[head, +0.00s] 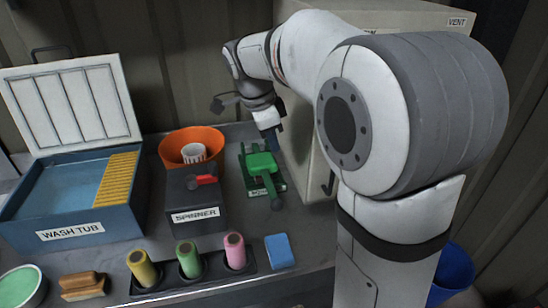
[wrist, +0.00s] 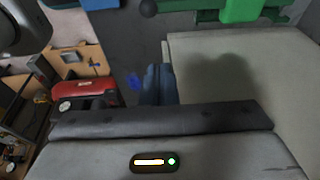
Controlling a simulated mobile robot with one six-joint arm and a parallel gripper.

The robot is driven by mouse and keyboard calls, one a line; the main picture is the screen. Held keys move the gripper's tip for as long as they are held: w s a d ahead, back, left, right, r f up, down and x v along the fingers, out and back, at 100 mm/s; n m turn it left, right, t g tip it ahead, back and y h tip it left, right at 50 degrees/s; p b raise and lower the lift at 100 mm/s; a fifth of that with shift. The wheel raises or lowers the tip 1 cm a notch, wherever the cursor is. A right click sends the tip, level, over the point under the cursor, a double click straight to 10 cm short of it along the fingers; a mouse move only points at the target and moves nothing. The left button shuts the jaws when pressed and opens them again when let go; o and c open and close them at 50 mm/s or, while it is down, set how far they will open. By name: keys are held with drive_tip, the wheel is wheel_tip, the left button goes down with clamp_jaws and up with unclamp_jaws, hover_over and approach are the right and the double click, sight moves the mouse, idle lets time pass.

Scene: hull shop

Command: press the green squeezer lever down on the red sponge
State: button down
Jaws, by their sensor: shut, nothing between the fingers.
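The green squeezer (head: 262,164) stands on the bench right of the spinner in the head view, on a dark green base. Its lever has a dark round knob at the near end. Part of the squeezer (wrist: 243,10) shows at the top edge of the wrist view, with the dark knob beside it. My gripper (head: 272,140) is shut and empty, just behind and above the squeezer, apart from it as far as I can tell. Its dark blue fingertips (wrist: 158,80) are together in the wrist view. I cannot make out a red sponge; the squeezer may hide it.
The black spinner (head: 196,198) and orange bowl (head: 178,139) stand left of the squeezer. A pale cabinet (head: 313,155) rises close on its right. A blue sponge (head: 279,250) and a rack of coloured rolls (head: 186,278) lie in front. The wash tub (head: 66,228) is far left.

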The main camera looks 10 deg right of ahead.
wheel_tip(320, 180, down, 6)
drive_tip(key=shift+w+d+f+p, duration=0.15)
drive_tip(key=shift+w+f+p, duration=0.1)
drive_tip(key=shift+p, duration=0.15)
